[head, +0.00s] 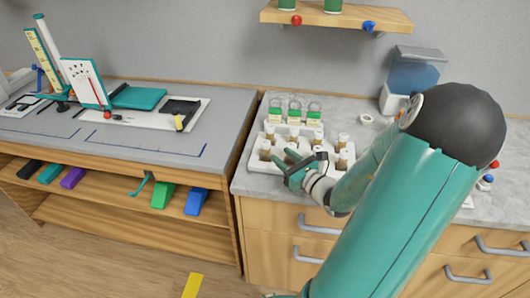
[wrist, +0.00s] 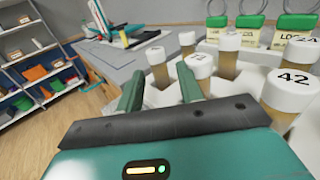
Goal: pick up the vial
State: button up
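Several vials with white caps and amber contents stand upright in a white rack (head: 254,166) on the grey counter. One vial (head: 265,150) stands at the rack's left side. My gripper (head: 282,156) is over the front of the rack, its green fingers apart. In the wrist view my gripper (wrist: 160,70) is open, and a vial (wrist: 158,72) shows beyond the gap between the fingers. Another vial (wrist: 201,68) is just right of the right finger. A vial marked 42 (wrist: 293,90) stands at the right. Which vial is meant I cannot tell. My gripper hides part of the rack.
Green-topped padlock-like items with labels (head: 295,115) stand behind the vials. A blue-and-white dispenser (head: 412,75) is at the back right. A wooden shelf (head: 340,15) hangs above. A lower bench (head: 50,125) with a board and teal items is at the left.

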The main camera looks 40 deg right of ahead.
aim_at(269, 148)
jog(key=w, duration=0.6)
jog(key=shift+a, duration=0.15)
jog(key=shift+s+f, duration=0.1)
jog(key=c, duration=0.8)
